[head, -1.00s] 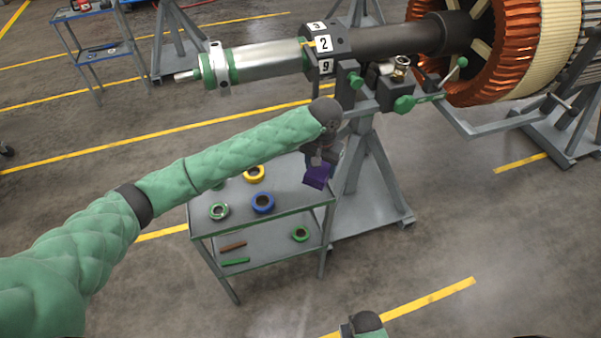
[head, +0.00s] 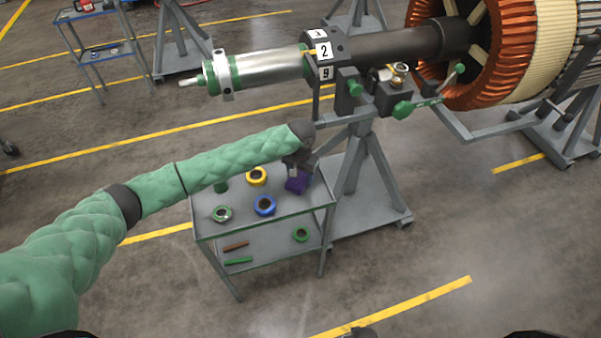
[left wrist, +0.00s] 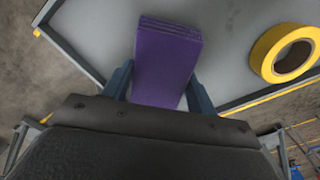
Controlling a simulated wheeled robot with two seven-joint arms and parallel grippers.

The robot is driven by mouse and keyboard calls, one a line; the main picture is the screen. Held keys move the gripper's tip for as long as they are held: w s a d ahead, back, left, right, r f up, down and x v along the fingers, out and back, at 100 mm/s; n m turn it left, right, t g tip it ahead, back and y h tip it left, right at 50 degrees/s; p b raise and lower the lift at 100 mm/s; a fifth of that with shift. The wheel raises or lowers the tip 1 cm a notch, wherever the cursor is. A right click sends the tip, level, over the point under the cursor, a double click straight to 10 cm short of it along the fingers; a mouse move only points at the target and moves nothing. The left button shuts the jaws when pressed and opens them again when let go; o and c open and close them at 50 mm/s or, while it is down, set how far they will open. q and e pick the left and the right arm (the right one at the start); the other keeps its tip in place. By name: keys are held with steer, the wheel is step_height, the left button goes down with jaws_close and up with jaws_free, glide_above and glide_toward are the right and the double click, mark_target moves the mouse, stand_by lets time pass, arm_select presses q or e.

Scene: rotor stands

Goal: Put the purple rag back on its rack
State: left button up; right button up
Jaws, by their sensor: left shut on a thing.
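The purple rag (head: 297,184) is a folded block held in my left gripper (head: 295,172), over the right part of the grey cart's top shelf (head: 235,235). In the left wrist view the rag (left wrist: 166,55) sits between the two fingers of my left gripper (left wrist: 158,90), with its layered edge facing up in the picture. The shelf lies behind it; I cannot tell whether the rag touches it. I cannot make out for sure which part is the rag's rack. My right gripper is not in view.
The yellow roll is also close to the rag in the left wrist view (left wrist: 285,53). A rotor stand (head: 353,165) stands right behind the cart.

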mark_target(301, 175)
arm_select(q)
steer(key=shift+f, duration=0.15)
steer(key=o, duration=0.9)
steer(key=shift+o, duration=0.2)
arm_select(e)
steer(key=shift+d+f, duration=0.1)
arm_select(q)
steer(key=shift+r, duration=0.3)
step_height(301, 175, up, 12)
steer(key=b, duration=0.4)
steer(key=shift+f, duration=0.2)
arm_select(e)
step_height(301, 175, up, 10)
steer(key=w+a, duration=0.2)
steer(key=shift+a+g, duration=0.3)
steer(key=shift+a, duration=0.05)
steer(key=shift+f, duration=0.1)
